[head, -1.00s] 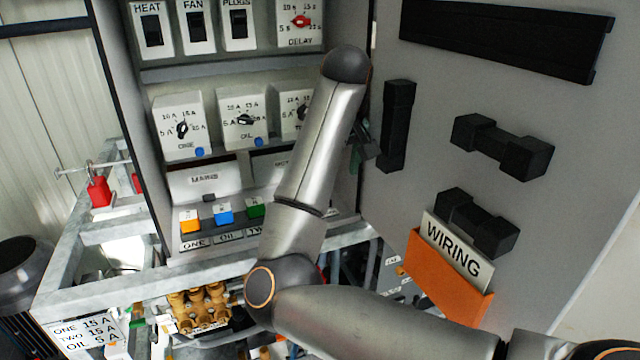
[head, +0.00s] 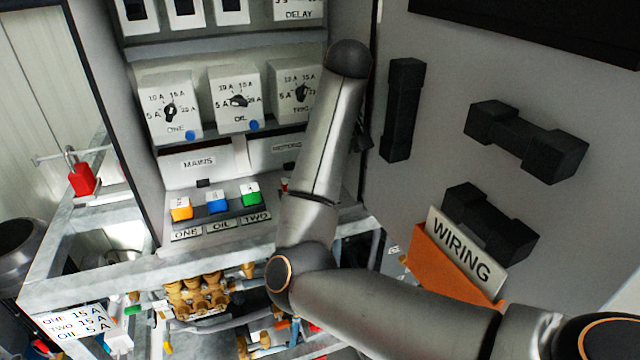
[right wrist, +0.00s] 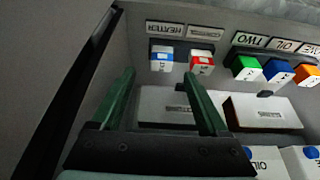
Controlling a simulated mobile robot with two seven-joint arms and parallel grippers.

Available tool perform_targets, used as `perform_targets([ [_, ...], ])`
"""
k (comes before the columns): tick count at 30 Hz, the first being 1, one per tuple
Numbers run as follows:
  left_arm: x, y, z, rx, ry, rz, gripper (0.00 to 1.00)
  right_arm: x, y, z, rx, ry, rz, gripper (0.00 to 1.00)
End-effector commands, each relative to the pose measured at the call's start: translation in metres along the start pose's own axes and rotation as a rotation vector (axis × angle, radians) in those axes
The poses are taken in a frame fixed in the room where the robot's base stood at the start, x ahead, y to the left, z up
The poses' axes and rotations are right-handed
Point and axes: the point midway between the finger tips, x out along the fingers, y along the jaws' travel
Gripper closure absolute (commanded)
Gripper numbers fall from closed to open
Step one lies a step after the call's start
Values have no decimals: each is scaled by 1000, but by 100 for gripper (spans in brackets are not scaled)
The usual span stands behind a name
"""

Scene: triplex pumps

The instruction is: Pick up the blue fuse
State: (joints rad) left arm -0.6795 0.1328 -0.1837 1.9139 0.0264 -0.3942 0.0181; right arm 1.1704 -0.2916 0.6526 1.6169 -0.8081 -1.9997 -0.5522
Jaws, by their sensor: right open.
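The blue fuse (head: 217,201) sits upright between an orange fuse (head: 181,208) and a green fuse (head: 250,194), above the OIL label, in the head view. In the right wrist view, which is upside down, the blue fuse (right wrist: 277,70) is at the right. My right gripper (right wrist: 159,73) is open and empty. Its green fingers point toward the HEATER end of the row, with the blue fuse to their right in that view. In the head view my right arm hides most of the gripper. My left gripper is not in view.
A blue-and-white block (right wrist: 162,59) and a red-and-white fuse (right wrist: 200,62) stand near the HEATER label. MAINS (head: 198,162) and MOTORS boxes are behind the row. The cabinet door (head: 430,130), with black handles and an orange WIRING holder (head: 450,268), is at right.

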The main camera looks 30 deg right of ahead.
Motion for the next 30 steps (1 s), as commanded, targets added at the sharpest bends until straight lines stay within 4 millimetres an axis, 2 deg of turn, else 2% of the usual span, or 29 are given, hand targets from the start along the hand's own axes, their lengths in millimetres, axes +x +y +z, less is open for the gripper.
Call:
perform_targets([
  [5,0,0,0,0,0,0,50,12,-1,0,-1,-3,-1,22],
  [14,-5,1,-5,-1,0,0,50,53,-3,1,-1,-2,-1,22],
  [22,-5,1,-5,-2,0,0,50,58,-3,1,-1,1,-1,22],
  [23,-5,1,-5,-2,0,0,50,58,-3,1,-1,1,-1,24],
  [30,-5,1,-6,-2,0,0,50,57,-3,1,-1,1,-1,51],
])
